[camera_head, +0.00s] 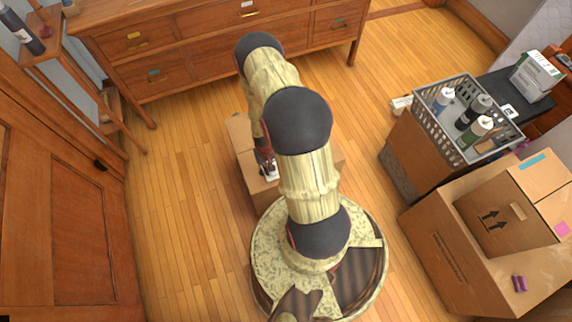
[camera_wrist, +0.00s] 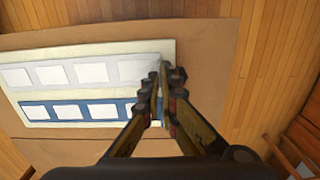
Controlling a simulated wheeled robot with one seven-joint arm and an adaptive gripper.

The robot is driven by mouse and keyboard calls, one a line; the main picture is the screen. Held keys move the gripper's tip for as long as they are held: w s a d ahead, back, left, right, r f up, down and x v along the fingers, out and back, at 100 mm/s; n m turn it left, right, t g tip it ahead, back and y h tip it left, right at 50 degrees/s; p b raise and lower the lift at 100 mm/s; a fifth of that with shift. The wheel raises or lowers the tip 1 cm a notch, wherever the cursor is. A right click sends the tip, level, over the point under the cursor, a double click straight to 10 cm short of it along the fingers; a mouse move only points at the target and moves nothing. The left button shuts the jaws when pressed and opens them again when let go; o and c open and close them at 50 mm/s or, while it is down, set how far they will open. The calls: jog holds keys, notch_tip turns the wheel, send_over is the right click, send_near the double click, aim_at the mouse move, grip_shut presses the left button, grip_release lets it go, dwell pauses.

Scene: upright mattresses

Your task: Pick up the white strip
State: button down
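My gripper (camera_wrist: 162,78) points down at the right end of the white strip. Its fingertips are nearly together, and the strip's end looks pinched and slightly raised between them. The fingers hide part of that end. In the head view my arm hides much of the box (camera_head: 240,135).
A wooden dresser (camera_head: 190,50) stands at the back. A grey basket (camera_head: 430,108) with bottles and several cardboard boxes (camera_head: 440,240) stand at the right. A wooden door (camera_head: 60,200) is at the left. Wood floor (camera_head: 180,220) lies clear left of my base.

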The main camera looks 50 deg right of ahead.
jog(key=shift+r+p, duration=0.35)
jog(key=shift+r, duration=0.2)
notch_tip(320, 180, up, 2)
jog(key=shift+r+p, duration=0.15)
jog(key=shift+p, duration=0.45)
jog(key=s+d+r+p, duration=0.1)
jog(key=s+r+p, duration=0.9)
jog(key=s+r, duration=0.4)
jog(key=shift+r, duration=1.35)
